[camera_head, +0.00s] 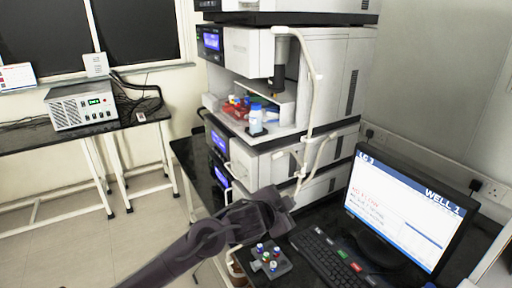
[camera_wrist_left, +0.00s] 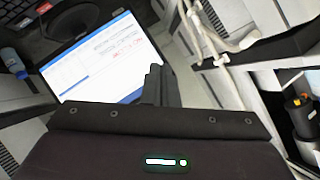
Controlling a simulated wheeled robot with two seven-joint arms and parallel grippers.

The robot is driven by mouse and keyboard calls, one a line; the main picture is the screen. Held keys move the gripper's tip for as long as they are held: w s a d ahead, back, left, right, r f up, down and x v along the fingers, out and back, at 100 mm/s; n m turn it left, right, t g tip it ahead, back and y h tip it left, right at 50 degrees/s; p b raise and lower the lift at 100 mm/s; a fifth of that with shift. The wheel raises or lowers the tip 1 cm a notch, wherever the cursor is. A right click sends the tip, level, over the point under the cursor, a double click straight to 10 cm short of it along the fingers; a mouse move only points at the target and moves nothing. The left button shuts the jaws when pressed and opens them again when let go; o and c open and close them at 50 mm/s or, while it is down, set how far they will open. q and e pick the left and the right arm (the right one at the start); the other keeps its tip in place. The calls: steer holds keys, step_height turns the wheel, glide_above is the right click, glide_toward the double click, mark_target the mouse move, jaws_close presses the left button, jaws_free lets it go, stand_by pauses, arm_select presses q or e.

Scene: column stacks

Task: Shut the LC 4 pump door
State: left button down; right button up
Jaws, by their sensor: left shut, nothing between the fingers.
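The instrument stack (camera_head: 310,80) stands in the middle of the head view, with several modules one above another. A lower module with a pale front panel (camera_head: 243,160) and a blue display sits below the open tray bay; another display shows under it. I cannot tell which panel is the LC 4 pump door, or whether it is ajar. My left gripper (camera_head: 288,203) is shut and empty, low in front of the stack's lower modules. Its fingers also show in the left wrist view (camera_wrist_left: 154,84), against the monitor screen. My right gripper is out of view.
A monitor (camera_head: 405,212) headed "WELL 1", a keyboard (camera_head: 325,258) and a small vial block (camera_head: 265,262) are close to my left gripper. Pale tubing (camera_head: 313,85) hangs down the stack. A bottle (camera_head: 256,120) stands in the open bay. A side bench holds a grey box (camera_head: 82,105).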

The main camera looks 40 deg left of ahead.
arm_select(q)
steer(key=w+a+r+m+t+h, duration=0.1)
steer(key=r+m+h, duration=0.15)
steer(key=r, duration=0.85)
steer(key=a+r+m+t+h, duration=0.15)
steer(key=r+m, duration=0.25)
steer(key=r, duration=0.6)
steer(key=w+a+r+m+t+h, duration=0.1)
steer(key=a+r+m+t, duration=0.15)
steer(key=r, duration=0.85)
steer(key=s+a+r+m+g+h, duration=0.1)
steer(key=s+r+m, duration=0.4)
steer(key=s+r, duration=1.15)
steer(key=w+r+p, duration=0.1)
steer(key=w+p, duration=0.5)
steer(key=w, duration=0.3)
steer(key=shift+w+a+r, duration=0.25)
steer(key=shift+a+r, duration=0.1)
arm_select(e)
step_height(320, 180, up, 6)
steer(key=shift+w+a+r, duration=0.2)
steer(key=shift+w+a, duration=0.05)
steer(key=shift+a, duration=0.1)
arm_select(q)
steer(key=shift+s+h, duration=0.1)
steer(key=shift+h, duration=0.3)
